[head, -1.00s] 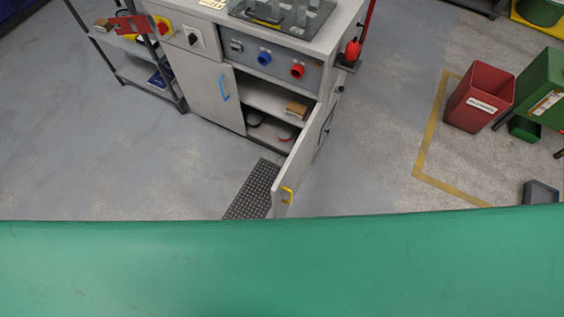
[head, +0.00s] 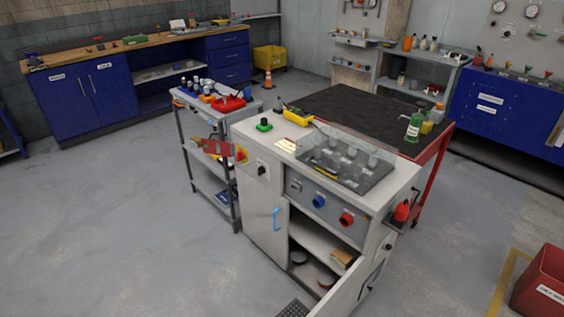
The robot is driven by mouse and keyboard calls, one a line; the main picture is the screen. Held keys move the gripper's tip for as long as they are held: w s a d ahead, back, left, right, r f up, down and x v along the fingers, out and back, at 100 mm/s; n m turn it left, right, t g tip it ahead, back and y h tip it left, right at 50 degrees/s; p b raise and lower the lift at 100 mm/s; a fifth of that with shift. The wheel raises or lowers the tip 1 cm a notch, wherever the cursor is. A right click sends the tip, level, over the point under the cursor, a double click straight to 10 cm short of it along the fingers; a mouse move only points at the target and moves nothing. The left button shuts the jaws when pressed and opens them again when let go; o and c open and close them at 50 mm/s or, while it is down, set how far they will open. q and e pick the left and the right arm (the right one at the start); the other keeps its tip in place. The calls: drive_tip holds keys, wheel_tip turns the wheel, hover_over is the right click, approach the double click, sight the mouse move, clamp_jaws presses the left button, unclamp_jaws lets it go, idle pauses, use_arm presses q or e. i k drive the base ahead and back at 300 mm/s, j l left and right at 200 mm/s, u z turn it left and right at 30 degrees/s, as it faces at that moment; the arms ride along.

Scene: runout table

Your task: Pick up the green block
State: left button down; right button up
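I cannot tell for certain which thing is the green block. A small green item with a dark top (head: 264,125) sits on the left part of the grey cabinet's top. A small green item (head: 133,39) lies on the wooden-topped blue workbench at the far left. Both are too small to make out well. Neither of my grippers is in view.
The grey cabinet (head: 262,212) stands ahead with its right door open. A shelf trolley (head: 206,170) stands left of it, a dark-topped table (head: 350,106) behind it. A red bin (head: 535,275) is at lower right. The left floor is clear.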

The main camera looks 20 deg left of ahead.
sight(263, 126)
drive_tip(key=j+z, duration=0.1)
drive_tip(key=z, duration=0.85)
drive_tip(key=j+z, duration=0.3)
drive_tip(key=j, duration=0.15)
drive_tip(key=j+z, duration=0.3)
drive_tip(key=j, duration=0.2)
drive_tip(key=k+j+z, duration=0.1)
drive_tip(key=j+z, duration=0.15)
drive_tip(key=j, duration=0.2)
drive_tip(key=k+j+z, duration=0.1)
drive_tip(key=j+z, duration=0.2)
drive_tip(key=j, duration=0.15)
drive_tip(key=k+j+z, duration=0.15)
drive_tip(key=j+z, duration=0.15)
drive_tip(key=j, duration=0.1)
